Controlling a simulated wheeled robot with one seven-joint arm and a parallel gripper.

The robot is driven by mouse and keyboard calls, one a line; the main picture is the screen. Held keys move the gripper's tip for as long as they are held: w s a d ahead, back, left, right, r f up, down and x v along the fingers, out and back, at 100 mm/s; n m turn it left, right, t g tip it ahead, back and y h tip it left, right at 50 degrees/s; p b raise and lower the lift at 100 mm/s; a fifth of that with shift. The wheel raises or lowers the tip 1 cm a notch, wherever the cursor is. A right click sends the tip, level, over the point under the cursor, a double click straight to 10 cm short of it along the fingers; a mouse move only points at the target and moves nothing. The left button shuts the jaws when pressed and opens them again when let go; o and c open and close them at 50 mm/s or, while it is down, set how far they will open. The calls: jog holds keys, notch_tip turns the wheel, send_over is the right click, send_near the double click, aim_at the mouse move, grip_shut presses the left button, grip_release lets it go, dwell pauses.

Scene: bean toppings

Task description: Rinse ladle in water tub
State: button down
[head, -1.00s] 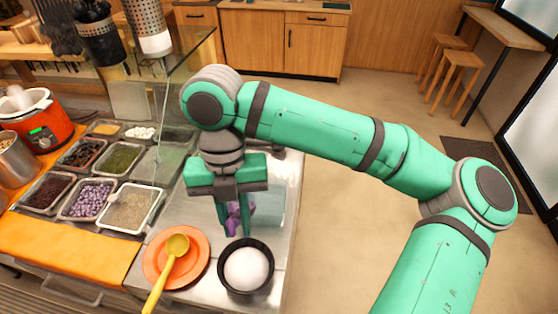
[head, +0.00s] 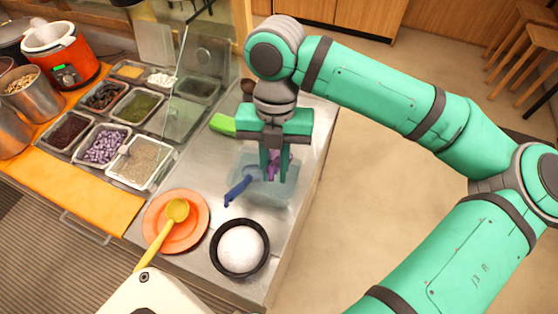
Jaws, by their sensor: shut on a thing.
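The water tub (head: 240,168) is a clear, bluish container on the steel counter, partly hidden behind my gripper. My gripper (head: 277,176) points down over the tub and is shut on a purple ladle (head: 284,160). Only a small purple part shows between and beside the fingers; its bowl is hidden or blurred by the tub. I cannot tell how deep it sits in the water. A blue utensil (head: 238,189) leans at the tub's left front. A green handle (head: 222,124) sticks out at its back left.
A yellow ladle (head: 160,236) rests on an orange plate (head: 151,219) in front. Beside it stands a black bowl (head: 214,254) with white contents. Topping trays (head: 141,180) and a red cooker (head: 85,66) are at left.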

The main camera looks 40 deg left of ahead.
notch_tip(320, 180, down, 12)
jog(key=s+t, duration=0.1)
jog(key=shift+s+d+y, duration=0.15)
jog(key=shift+y, duration=0.25)
dwell(0.4)
dwell(0.5)
